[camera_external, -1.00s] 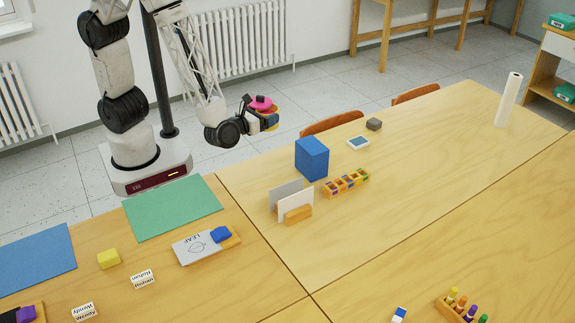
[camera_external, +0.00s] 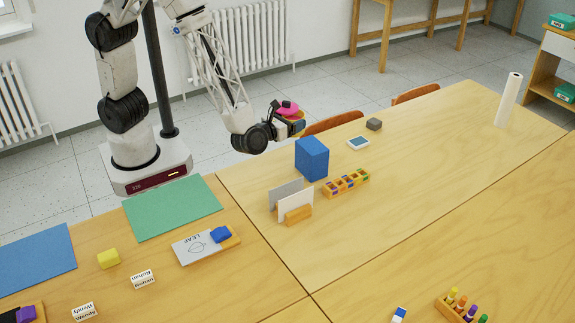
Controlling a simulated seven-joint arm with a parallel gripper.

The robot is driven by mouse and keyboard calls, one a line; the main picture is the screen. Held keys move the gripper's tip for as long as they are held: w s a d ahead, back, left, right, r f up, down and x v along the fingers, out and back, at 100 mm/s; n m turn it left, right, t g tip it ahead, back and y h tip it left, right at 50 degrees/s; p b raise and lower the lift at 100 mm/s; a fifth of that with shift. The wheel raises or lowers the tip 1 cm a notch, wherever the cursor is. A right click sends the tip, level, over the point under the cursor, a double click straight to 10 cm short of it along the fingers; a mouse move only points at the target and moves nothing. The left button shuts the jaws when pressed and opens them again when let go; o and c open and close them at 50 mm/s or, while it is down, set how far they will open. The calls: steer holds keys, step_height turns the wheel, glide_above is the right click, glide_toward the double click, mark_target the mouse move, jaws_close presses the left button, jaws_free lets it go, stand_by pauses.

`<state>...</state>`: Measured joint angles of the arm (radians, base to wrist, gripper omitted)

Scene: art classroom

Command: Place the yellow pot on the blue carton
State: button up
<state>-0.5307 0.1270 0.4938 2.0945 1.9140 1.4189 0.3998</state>
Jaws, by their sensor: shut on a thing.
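The blue carton (camera_external: 312,159) stands upright on the wooden table.
White and grey cards in a wooden holder (camera_external: 297,215) stand in front of the carton. A wooden block holder (camera_external: 346,184) is close at its right. A grey block (camera_external: 374,124) and a small framed tile (camera_external: 358,142) lie behind.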

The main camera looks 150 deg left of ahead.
steer(key=shift+w+a+f, duration=0.15)
steer(key=shift+w+a, duration=1.05)
steer(key=shift+w, duration=0.05)
steer(key=shift+w+a+f, duration=0.1)
steer(key=shift+w+a, duration=1.1)
steer(key=shift+w, duration=0.05)
steer(key=shift+f, duration=0.1)
steer(key=shift+f, duration=1.65)
steer(key=shift+f, duration=0.15)
steer(key=o, duration=1.4)
steer(key=shift+d, duration=0.15)
steer(key=shift+w+d, duration=0.3)
steer(key=shift+d, duration=1.65)
steer(key=shift+w+d, duration=0.3)
steer(key=shift+d, duration=1.6)
steer(key=shift+w+d, duration=0.3)
steer(key=shift+d, duration=1.65)
